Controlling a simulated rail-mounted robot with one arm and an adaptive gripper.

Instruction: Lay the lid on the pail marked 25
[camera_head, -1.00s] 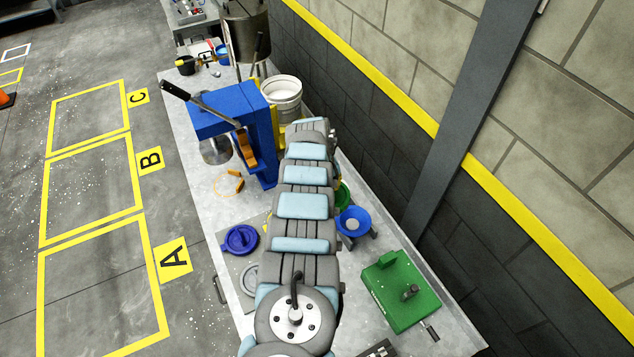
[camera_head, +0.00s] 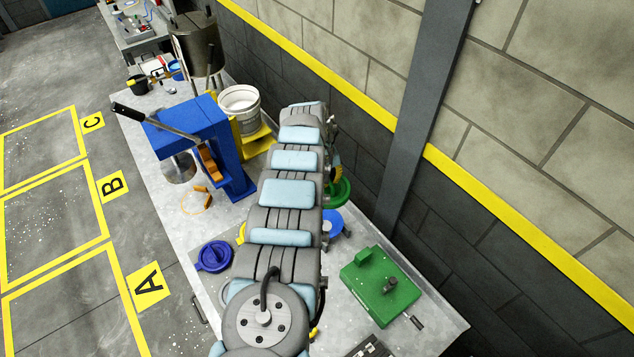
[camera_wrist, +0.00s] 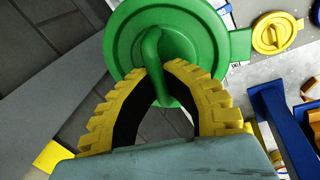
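A green lid (camera_wrist: 205,48) with a raised bar handle (camera_wrist: 152,50) fills the upper middle of the wrist view. My gripper (camera_wrist: 156,76) has its two yellow ribbed fingers closed around that handle. In the head view the green lid (camera_head: 338,195) shows in part to the right of my arm, near the wall side of the bench. A white pail (camera_head: 240,110) stands behind the blue press by a yellow holder. I cannot read a number on it, so I cannot tell whether it is the pail marked 25.
The blue lever press (camera_head: 205,140) stands left of my arm. A blue lid (camera_head: 214,257) lies at the bench's left edge. A blue funnel (camera_head: 332,226) and a green box (camera_head: 380,286) are on the right. A yellow lid (camera_wrist: 273,35) lies right of the green lid. The wall bounds the right side.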

